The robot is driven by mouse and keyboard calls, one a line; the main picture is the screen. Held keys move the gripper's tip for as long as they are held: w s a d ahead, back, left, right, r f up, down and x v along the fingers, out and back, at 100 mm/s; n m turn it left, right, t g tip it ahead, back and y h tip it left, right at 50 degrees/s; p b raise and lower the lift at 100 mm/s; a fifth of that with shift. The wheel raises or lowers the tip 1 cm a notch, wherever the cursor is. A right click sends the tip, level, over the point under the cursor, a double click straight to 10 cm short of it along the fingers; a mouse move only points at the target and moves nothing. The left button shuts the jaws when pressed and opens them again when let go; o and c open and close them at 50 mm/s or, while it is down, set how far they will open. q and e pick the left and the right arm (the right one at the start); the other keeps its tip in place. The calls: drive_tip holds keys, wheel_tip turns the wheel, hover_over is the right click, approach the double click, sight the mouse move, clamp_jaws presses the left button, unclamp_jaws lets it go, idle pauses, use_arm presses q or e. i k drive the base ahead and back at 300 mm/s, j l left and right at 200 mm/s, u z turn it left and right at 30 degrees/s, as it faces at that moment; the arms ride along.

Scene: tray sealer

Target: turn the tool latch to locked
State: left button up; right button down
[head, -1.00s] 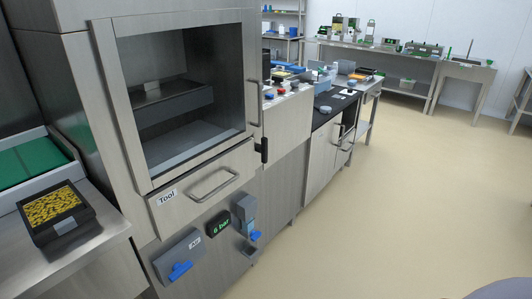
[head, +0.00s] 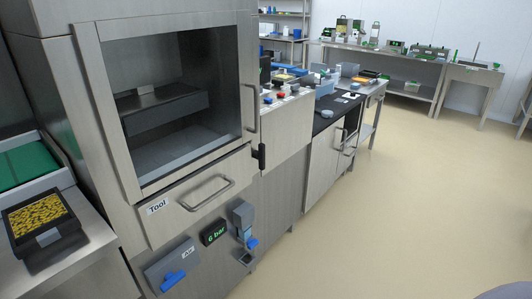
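The tray sealer's steel drawer front (head: 190,213) carries a "Tool" label (head: 158,207) and a bar handle (head: 208,193); it looks closed. A small black upright part (head: 261,157) sits at the right end of the drawer front, below the window door (head: 175,100). It may be the tool latch, but no marking on it is readable. Neither of my grippers is in view.
Below the drawer are an "Air" panel with a blue handle (head: 172,281), a "6 bar" display (head: 214,231) and a grey unit with a blue knob (head: 243,215). A black box (head: 44,230) stands at left. The floor (head: 400,210) at right is clear.

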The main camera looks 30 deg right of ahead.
sight(259, 155)
drive_tip(key=i+l, duration=0.15)
drive_tip(key=l, duration=0.3)
drive_tip(key=i+l, duration=0.1)
drive_tip(key=l, duration=0.4)
drive_tip(key=i+l+u, duration=0.1)
drive_tip(key=l, duration=0.35)
drive_tip(key=i+l, duration=0.2)
drive_tip(key=l, duration=0.3)
drive_tip(key=i+l, duration=0.1)
drive_tip(key=l, duration=0.35)
drive_tip(key=i+l+u, duration=0.1)
drive_tip(key=l, duration=0.4)
drive_tip(key=i+l, duration=0.15)
drive_tip(key=l, duration=0.35)
drive_tip(key=i+l, duration=0.1)
drive_tip(key=l, duration=0.35)
